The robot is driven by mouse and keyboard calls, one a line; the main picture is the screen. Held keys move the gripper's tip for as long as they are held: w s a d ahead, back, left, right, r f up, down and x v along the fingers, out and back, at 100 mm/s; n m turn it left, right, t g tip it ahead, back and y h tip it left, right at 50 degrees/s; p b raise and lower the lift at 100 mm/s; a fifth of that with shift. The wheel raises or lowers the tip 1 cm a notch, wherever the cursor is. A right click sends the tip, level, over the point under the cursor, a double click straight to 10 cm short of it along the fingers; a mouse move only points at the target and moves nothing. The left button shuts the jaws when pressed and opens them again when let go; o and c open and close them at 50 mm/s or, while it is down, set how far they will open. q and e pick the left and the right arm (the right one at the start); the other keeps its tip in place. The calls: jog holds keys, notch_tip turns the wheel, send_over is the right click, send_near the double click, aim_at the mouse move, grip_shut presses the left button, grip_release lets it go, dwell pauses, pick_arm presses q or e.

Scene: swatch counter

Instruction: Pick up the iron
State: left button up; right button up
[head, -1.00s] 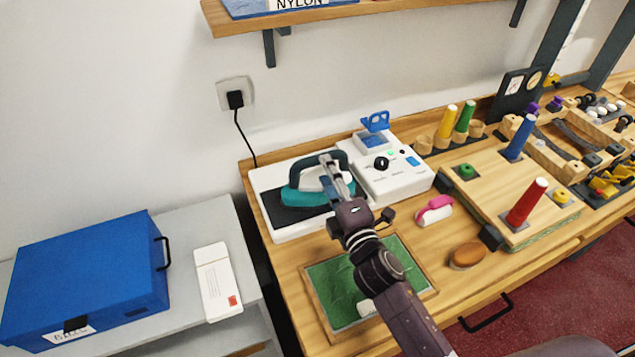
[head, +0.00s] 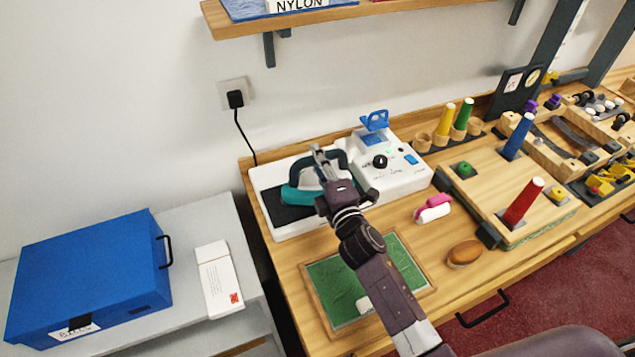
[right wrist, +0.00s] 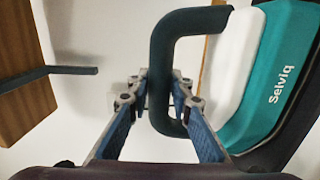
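The iron (head: 305,192) is teal and white with a dark handle. It rests on the black pad of a white station at the back left of the counter. In the right wrist view its teal and white body (right wrist: 265,85) is at the right. My right gripper (head: 319,154) is over the iron at its handle. In the right wrist view the dark handle (right wrist: 163,60) stands between the two spread fingers of that gripper (right wrist: 158,88); firm contact on both sides does not show. My left gripper is not in view.
A white control box (head: 398,172) with a black knob adjoins the station on the right. A green framed mat (head: 335,290), a pink-and-white item (head: 433,208) and a brown oval (head: 464,253) lie in front. A shelf (head: 290,20) hangs above.

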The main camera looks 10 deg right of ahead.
grip_shut()
jog(key=shift+w+r, duration=0.15)
jog(key=shift+r, duration=0.05)
jog(key=shift+r, duration=0.1)
